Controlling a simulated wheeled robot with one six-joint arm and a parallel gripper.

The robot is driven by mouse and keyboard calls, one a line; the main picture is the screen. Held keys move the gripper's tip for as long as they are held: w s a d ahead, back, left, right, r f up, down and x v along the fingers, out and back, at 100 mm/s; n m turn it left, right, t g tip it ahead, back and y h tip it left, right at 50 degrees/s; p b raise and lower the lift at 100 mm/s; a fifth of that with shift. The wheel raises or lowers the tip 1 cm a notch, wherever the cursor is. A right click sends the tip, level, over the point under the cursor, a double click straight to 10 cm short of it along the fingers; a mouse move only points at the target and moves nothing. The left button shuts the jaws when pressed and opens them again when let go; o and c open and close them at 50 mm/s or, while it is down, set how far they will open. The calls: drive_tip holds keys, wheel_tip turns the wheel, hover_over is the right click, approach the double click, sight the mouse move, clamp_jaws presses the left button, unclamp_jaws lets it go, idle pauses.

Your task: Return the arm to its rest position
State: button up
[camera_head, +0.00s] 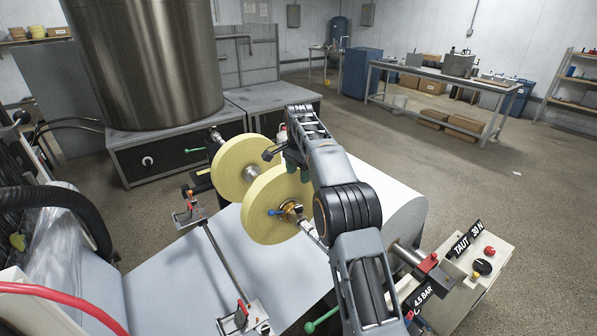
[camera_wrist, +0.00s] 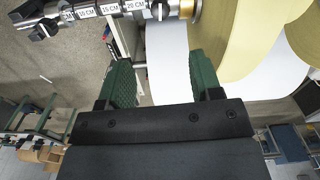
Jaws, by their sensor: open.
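My arm reaches from the lower right over the coating machine in the head view. My gripper (camera_head: 292,163) is partly hidden behind my arm, close to the yellow rolls. In the wrist view my gripper (camera_wrist: 163,72) shows two green fingers spread apart, with nothing held between them. The front yellow roll (camera_head: 272,212) and the rear yellow roll (camera_head: 232,172) sit on a metal shaft; yellow rolls also show at upper right in the wrist view (camera_wrist: 248,40). A white paper sheet (camera_head: 180,280) runs from the white paper roll (camera_head: 403,215).
A shaft with centimetre labels (camera_wrist: 108,9) lies beyond my fingers. A control box (camera_head: 478,268) marked "TAUT 30 N" stands at right. A large metal drum (camera_head: 145,60) is behind at left.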

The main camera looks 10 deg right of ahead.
idle(0.4)
drive_tip(key=f+n, duration=0.2)
drive_tip(key=s+f+n, duration=0.1)
drive_tip(key=f+n, duration=0.2)
drive_tip(key=shift+s+f, duration=0.1)
drive_tip(key=shift+s, duration=0.1)
drive_tip(key=s+r+n+t, duration=0.2)
drive_tip(key=s+n, duration=0.1)
drive_tip(key=s, duration=1.3)
drive_tip(key=s+r+n+t, duration=0.2)
drive_tip(key=s+n, duration=0.2)
drive_tip(key=s, duration=1.2)
drive_tip(key=shift+s+n+t, duration=0.25)
drive_tip(key=shift+n+t, duration=0.05)
